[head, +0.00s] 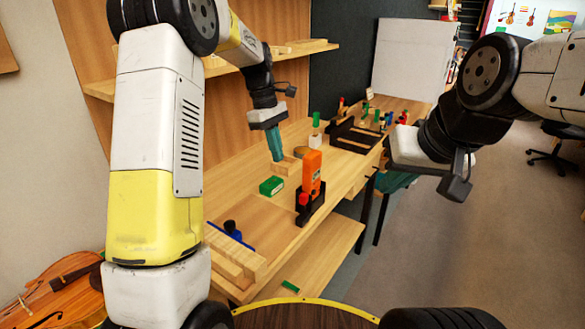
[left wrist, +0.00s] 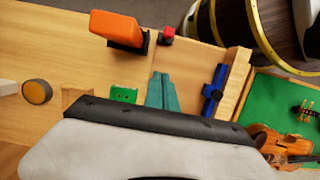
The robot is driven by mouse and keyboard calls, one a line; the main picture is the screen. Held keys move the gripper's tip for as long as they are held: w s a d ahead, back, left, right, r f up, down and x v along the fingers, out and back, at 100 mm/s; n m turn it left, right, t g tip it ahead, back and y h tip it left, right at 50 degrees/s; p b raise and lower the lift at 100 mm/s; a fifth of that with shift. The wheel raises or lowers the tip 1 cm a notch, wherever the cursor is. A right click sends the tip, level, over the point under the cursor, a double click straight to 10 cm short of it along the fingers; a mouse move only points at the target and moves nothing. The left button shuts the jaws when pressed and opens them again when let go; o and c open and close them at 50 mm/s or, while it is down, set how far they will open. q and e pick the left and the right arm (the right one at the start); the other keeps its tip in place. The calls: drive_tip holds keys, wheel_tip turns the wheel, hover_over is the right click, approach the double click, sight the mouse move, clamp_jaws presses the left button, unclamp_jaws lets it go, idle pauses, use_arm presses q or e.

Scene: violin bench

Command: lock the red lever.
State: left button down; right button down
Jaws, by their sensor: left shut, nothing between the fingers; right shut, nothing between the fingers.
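In the left wrist view the red lever (left wrist: 168,32) shows beside the orange block (left wrist: 117,28). My left gripper (head: 278,158) has its teal fingers shut, empty and pointing down, behind and left of the orange block. Its fingers (left wrist: 161,106) are together in the left wrist view, apart from the lever. My right gripper (head: 412,150) is shut, raised at the right, far from the lever; its fingertips cannot be made out clearly.
A blue clamp (head: 231,233) lies at the near end. A black rack (head: 356,138) with several tools stands farther back. Violins lie at the lower left.

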sight(304, 193)
use_arm(q)
drive_tip(key=s+d+f, duration=0.3)
drive_tip(key=d+f, duration=0.2)
drive_tip(key=f, duration=0.4)
drive_tip(key=shift+s+d, duration=0.15)
drive_tip(key=shift+d, duration=0.05)
drive_tip(key=shift+s+d, duration=0.1)
drive_tip(key=shift+s+d+r+t+y, duration=0.1)
drive_tip(key=shift+s+d+t+y, duration=0.3)
drive_tip(key=shift+d+y, duration=0.25)
drive_tip(key=shift+s+d+r+t+y, duration=0.1)
drive_tip(key=shift+s+d+t+y, duration=0.15)
drive_tip(key=shift+d+t+y, duration=0.35)
drive_tip(key=d+t+y, duration=0.1)
drive_tip(key=s+d+t+y, duration=0.1)
drive_tip(key=y, duration=0.1)
drive_tip(key=s+d+f+y, duration=0.1)
drive_tip(key=y, duration=0.1)
drive_tip(key=shift+s+d+t+y, duration=0.15)
drive_tip(key=shift+d+t+y, duration=0.1)
drive_tip(key=shift+t, duration=0.15)
drive_tip(key=shift+a+f, duration=0.1)
drive_tip(key=shift+a, duration=0.05)
